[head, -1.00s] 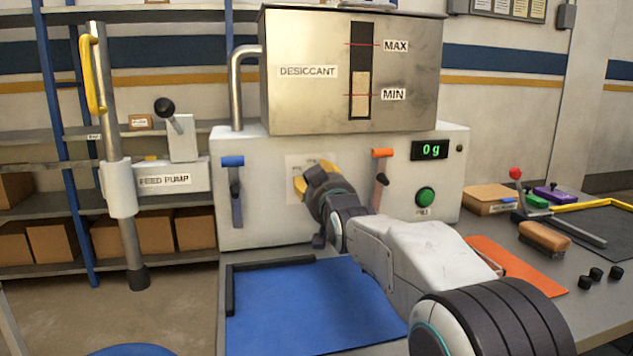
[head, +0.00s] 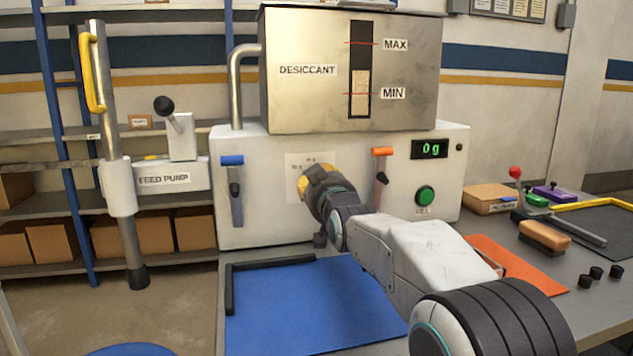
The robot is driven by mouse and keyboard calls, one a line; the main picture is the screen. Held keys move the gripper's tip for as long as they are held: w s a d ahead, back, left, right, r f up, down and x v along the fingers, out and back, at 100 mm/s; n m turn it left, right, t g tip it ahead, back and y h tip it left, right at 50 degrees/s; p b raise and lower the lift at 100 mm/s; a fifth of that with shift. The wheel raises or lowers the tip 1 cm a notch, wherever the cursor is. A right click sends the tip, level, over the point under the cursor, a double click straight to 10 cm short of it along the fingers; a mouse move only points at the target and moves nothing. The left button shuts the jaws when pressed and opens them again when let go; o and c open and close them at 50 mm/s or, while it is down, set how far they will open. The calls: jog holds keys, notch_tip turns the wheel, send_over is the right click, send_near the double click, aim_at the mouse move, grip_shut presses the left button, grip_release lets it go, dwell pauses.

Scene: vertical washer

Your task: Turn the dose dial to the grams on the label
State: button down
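The dose dial, a yellow knob (head: 304,184), sits on a pale scale plate (head: 294,163) on the front of the white dosing machine (head: 260,215). My gripper (head: 313,184) is at the dial, and its body covers most of it. I cannot see the fingertips, so I cannot tell whether they grip it. The scale marks around the dial are mostly hidden or too small to read. The green display (head: 431,149) reads 0 g. No label with a gram figure is readable here.
A green button (head: 425,195) and two levers with blue (head: 232,160) and orange (head: 382,151) tops are on the machine. The desiccant hopper (head: 310,100) is above. A blue mat (head: 300,315) lies in front. An orange sheet (head: 510,262) and brush (head: 544,236) lie right.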

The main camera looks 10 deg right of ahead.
jog(key=shift+f+b, duration=0.1)
jog(key=shift+b, duration=0.2)
jog(key=shift+a+r+n+b, duration=0.15)
jog(key=shift+n+b, duration=0.9)
jog(key=shift+n, duration=1.35)
jog(key=shift+a+r+n+b, duration=0.15)
jog(key=shift+n+b, duration=0.85)
jog(key=shift+n, duration=1.4)
jog(key=c, duration=1.1)
grip_release()
jog(key=shift+f, duration=0.1)
jog(key=shift+s, duration=0.1)
